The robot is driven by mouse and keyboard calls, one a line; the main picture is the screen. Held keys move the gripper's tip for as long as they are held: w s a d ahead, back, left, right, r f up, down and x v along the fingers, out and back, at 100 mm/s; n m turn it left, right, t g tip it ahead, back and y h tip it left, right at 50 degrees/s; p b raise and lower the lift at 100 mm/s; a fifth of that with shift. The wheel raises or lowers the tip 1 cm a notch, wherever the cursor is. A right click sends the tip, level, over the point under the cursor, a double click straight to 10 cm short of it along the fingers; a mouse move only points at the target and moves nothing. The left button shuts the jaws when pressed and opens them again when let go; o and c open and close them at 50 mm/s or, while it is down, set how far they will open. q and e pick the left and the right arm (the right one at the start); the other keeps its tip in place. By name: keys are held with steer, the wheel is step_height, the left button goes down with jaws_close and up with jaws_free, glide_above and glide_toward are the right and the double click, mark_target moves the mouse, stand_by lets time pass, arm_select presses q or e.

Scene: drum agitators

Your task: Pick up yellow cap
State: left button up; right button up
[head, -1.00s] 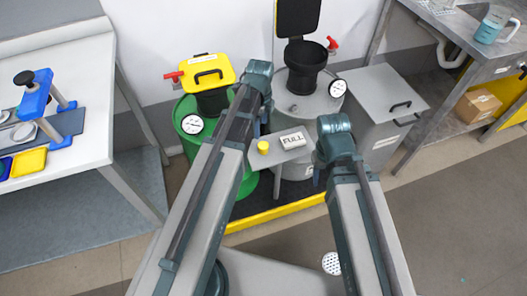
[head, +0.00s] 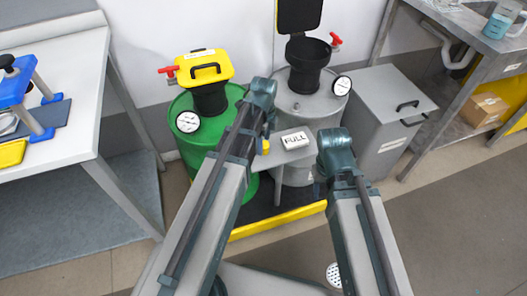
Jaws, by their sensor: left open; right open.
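The yellow cap (head: 265,146) sits on the small grey shelf (head: 296,154) between the two drums, beside a white block marked FULL (head: 295,140). My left forearm hides part of the cap. My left gripper (head: 269,127) points down beyond its wrist, close to the cap, and is mostly hidden behind the arm. No hold on the cap shows. My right gripper (head: 318,178) hangs down at the shelf's right side, mostly hidden behind its wrist, with nothing seen in it.
A green drum (head: 183,140) with a closed yellow lid (head: 204,68) and gauge stands left. A grey drum (head: 297,102) with a black funnel and raised black lid stands right. A grey bin (head: 385,115) is farther right. A yellow-edged platform (head: 280,220) lies below. Benches flank both sides.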

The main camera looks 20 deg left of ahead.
arm_select(q)
steer(key=shift+f+b, duration=0.4)
steer(key=shift+f, duration=0.5)
steer(key=shift+r, duration=0.1)
arm_select(e)
steer(key=shift+f, duration=0.85)
arm_select(q)
jaws_close()
steer(key=shift+r, duration=0.1)
arm_select(e)
steer(key=shift+r, duration=0.1)
